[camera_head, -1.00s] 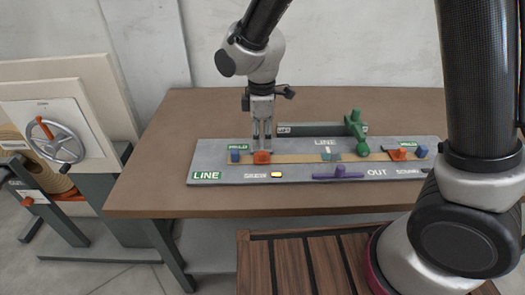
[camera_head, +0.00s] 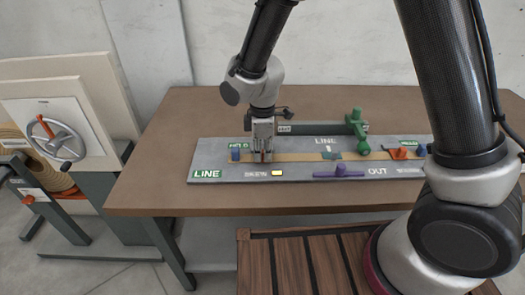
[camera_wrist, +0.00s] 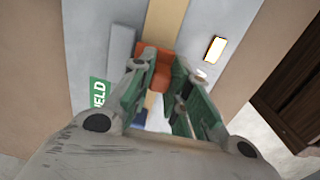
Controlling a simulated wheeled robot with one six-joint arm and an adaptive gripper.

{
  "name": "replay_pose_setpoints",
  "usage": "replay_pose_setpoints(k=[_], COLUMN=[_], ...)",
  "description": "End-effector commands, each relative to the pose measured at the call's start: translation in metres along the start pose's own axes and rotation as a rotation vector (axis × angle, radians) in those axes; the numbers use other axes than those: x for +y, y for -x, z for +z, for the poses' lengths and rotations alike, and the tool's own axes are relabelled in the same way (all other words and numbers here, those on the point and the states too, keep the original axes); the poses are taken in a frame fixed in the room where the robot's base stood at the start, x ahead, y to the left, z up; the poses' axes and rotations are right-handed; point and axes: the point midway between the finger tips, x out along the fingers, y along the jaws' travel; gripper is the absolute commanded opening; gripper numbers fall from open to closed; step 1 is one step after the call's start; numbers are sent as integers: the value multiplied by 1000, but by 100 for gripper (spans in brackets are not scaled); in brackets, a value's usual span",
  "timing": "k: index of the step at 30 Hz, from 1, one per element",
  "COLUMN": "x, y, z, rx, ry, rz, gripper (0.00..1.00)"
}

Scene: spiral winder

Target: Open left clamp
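The left clamp is a small orange block on the tan strip, at the left part of the grey panel (camera_head: 225,175). In the head view it is mostly hidden by my gripper (camera_head: 262,158), which points straight down over it. In the wrist view the orange clamp (camera_wrist: 155,68) lies between the two fingertips (camera_wrist: 158,66), one at each side across the strip. The fingertips are close to its sides; I cannot tell whether they touch or press it. The blue post (camera_head: 235,152) stands just left of the gripper.
A second orange clamp (camera_head: 398,153) sits at the strip's right end. A green lever (camera_head: 356,125) rises behind the strip. The brown tabletop (camera_head: 170,140) is clear at left.

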Motion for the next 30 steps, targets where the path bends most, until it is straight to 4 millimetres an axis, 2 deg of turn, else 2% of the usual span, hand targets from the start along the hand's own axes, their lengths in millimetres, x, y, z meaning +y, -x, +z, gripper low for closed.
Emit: replay_pose_setpoints(k=[8,14,30], x=[1,5,27], y=[1,3,11], z=[0,0,0], rx=[0,1,3], ry=[-2,-4,-2], rz=[-17,-93,-563], gripper=[0,0,0])
